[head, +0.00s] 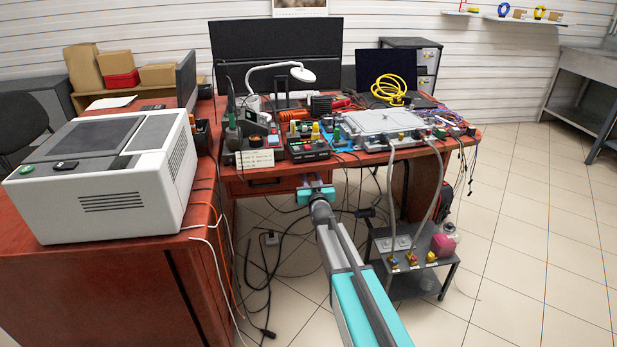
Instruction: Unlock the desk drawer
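The desk (470,147) is reddish brown and stands in the middle of the head view. Its drawer front (290,184) shows under the left part of the desktop, with a small dark handle-like mark on it. The drawer looks closed. I cannot make out a lock or a key at this size. My gripper (316,182) is at the far end of my teal and grey arm, in front of the desk's front edge and just right of the visible drawer front. The arm hides part of the gripper, and I cannot tell whether its fingers are open or hold anything.
A large white machine (110,175) stands on a side desk at left. Instruments and a cold plate (385,121) crowd the desktop. Hoses run down to a low grey stand (410,285) right of my arm. Cables (268,265) lie on the floor left of my arm. Floor at right is clear.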

